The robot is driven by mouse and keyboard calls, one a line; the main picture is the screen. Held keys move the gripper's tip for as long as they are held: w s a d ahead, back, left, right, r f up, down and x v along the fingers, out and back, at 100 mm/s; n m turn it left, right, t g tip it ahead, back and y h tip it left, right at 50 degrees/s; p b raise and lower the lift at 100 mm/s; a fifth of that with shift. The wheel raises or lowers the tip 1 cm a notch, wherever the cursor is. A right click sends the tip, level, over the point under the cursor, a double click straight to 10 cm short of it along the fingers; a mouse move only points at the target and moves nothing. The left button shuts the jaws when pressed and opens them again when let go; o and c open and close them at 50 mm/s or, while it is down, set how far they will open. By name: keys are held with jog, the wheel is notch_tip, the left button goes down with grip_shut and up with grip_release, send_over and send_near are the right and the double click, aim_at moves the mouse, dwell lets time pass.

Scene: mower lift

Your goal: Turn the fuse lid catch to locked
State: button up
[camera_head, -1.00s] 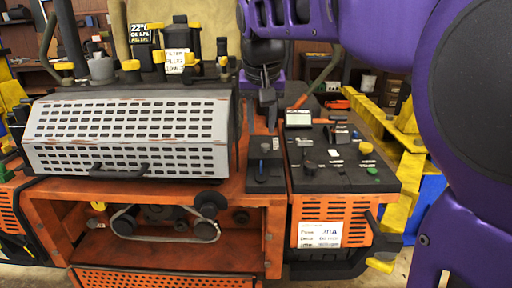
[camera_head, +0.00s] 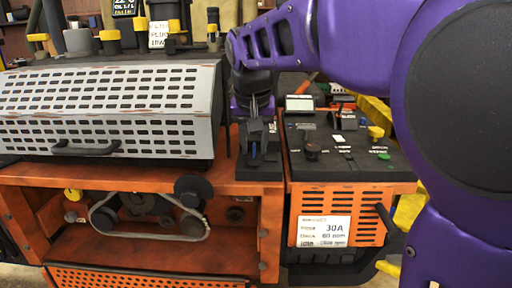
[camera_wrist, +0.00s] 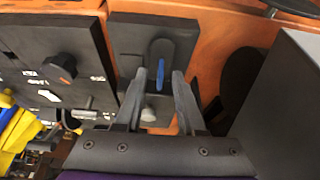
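The fuse lid (camera_wrist: 125,38) is a small dark plate on the orange deck, and in the head view it (camera_head: 262,172) sits between the grey perforated hood and the black control panel. The catch on it is a dark rounded lever with a blue stripe (camera_wrist: 158,58). In the wrist view the lever points down the picture toward my gripper (camera_wrist: 160,78). My gripper is open, with one finger on each side of the lever's near end. Whether the fingers touch it cannot be told. In the head view my gripper (camera_head: 254,128) is over the lid and partly hides the catch.
The grey perforated hood (camera_head: 110,110) stands close on the left. The black control panel (camera_head: 345,160) with knobs and a small display is on the right. My purple arm fills the right side.

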grip_shut()
dwell(0.3)
jog(key=shift+n, duration=0.4)
jog(key=n+y+p, duration=0.1)
jog(key=n, duration=0.2)
jog(key=shift+d+y+p, duration=0.15)
jog(key=shift+y+p, duration=0.15)
jog(key=n, duration=0.2)
jog(key=n+y+p, duration=0.1)
jog(key=n, duration=0.1)
jog(key=shift+w+g+y, duration=0.1)
jog(key=shift+g+y, duration=0.2)
jog(key=shift+g, duration=0.1)
jog(key=n+g+y+p, duration=0.1)
jog(key=n, duration=0.4)
jog(key=shift+w+d, duration=0.1)
jog(key=n+g+p, duration=0.1)
jog(key=n+g, duration=0.1)
jog(key=n, duration=0.3)
jog(key=shift+y, duration=0.3)
jog(key=shift+g, duration=0.3)
